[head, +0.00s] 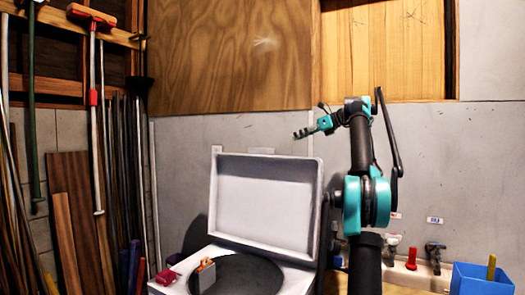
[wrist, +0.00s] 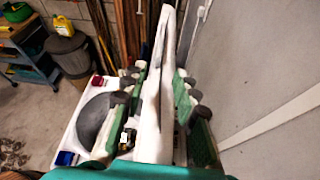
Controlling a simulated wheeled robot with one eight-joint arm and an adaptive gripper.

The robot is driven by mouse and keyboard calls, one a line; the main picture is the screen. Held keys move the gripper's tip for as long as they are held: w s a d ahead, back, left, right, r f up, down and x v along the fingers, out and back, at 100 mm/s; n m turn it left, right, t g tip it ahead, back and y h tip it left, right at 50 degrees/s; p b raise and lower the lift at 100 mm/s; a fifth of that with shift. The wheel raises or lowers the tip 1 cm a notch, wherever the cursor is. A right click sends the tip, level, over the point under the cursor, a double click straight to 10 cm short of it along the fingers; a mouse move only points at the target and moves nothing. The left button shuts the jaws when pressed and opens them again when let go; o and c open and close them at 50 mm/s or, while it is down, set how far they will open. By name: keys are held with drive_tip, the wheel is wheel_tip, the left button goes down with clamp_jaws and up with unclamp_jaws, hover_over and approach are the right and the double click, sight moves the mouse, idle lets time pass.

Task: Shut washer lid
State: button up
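The washer lid (head: 265,200) is a white, shallow panel standing open and nearly upright at the back of the white washer (head: 225,252). The washer's dark round opening (head: 250,275) is uncovered in front of it. My gripper (head: 301,133) is above the lid's top right part in the head view, with a visible gap. In the wrist view, the lid (wrist: 155,90) appears nearly edge-on between the two spread fingers of my gripper (wrist: 160,90). The gripper is open and holds nothing; contact with the lid is not visible.
A grey wall (head: 270,133) stands close behind the lid. A sink with taps (head: 412,259) and a blue bin (head: 482,279) are at right.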

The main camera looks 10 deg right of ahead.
sight(264, 150)
drive_tip(key=shift+w+a, duration=0.2)
drive_tip(key=shift+w, duration=0.1)
drive_tip(key=x, duration=1.6)
drive_tip(key=shift+w+a, duration=0.25)
drive_tip(key=shift+a, duration=0.15)
drive_tip(key=shift+c, duration=0.6)
clamp_jaws()
